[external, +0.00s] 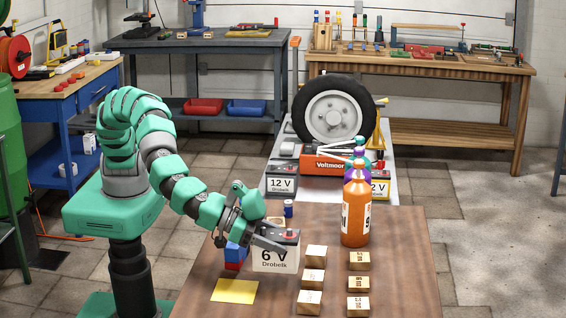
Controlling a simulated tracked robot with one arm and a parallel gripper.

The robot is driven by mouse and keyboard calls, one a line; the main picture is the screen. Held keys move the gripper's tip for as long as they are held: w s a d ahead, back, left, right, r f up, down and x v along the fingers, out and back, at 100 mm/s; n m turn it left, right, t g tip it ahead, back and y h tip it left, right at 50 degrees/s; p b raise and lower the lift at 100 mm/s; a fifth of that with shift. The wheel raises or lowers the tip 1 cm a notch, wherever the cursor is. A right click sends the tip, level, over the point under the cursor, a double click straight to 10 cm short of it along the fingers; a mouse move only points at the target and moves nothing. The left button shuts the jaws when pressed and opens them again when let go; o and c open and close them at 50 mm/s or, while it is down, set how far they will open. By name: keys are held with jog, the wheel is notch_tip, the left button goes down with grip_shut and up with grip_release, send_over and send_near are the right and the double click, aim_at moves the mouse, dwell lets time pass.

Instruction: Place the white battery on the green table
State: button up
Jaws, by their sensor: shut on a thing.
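The white battery (275,261), marked "6 V Drobelk", is at the brown table (400,235) in front. It is upright, with a dark top. My gripper (278,240) reaches it from the upper left and is shut on its top. I cannot tell whether the battery's base touches the table. No table is clearly green; the long bench (225,42) at the back left is dark grey, perhaps slightly greenish.
Blue and red blocks (235,255) and a yellow sheet (234,291) are left of the battery. Several wooden blocks (313,277) stand to its right, with an orange bottle (356,210) behind them. A grey table (385,150) with a wheel (333,112) and other batteries (281,184) lies beyond.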

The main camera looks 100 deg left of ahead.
aim_at(275, 255)
jog(key=shift+f+b, duration=0.65)
jog(key=shift+f, duration=1.55)
jog(key=o, duration=1.8)
jog(key=shift+c, duration=0.2)
jog(key=shift+s, duration=0.1)
jog(key=p+v, duration=0.2)
jog(key=v, duration=1)
